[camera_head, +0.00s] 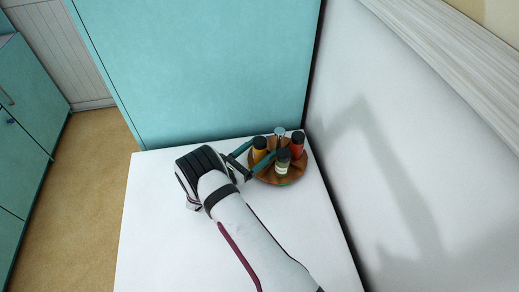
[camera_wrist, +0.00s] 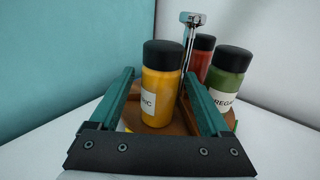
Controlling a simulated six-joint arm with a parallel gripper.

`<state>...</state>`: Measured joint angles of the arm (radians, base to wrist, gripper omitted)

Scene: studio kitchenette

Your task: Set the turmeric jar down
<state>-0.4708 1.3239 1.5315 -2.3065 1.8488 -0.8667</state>
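The turmeric jar (camera_wrist: 160,88), yellow-orange with a black lid and a partly visible label ending in "IC", stands upright on a round wooden turntable (camera_wrist: 186,125). In the head view the jar (camera_head: 260,153) is at the turntable's left side. My gripper (camera_wrist: 160,74) has its two teal fingers spread, one on each side of the jar. A gap shows between the left finger and the jar; the right finger is very close to it, and I cannot tell whether it touches. In the head view my gripper (camera_head: 254,158) reaches in from the left.
A red jar (camera_head: 297,144) and a green jar (camera_head: 282,161) share the turntable, around a metal post (camera_head: 279,133). The turntable (camera_head: 296,176) sits at the white table's (camera_head: 150,210) back right corner, near a teal panel and a white wall. The table's left side is clear.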

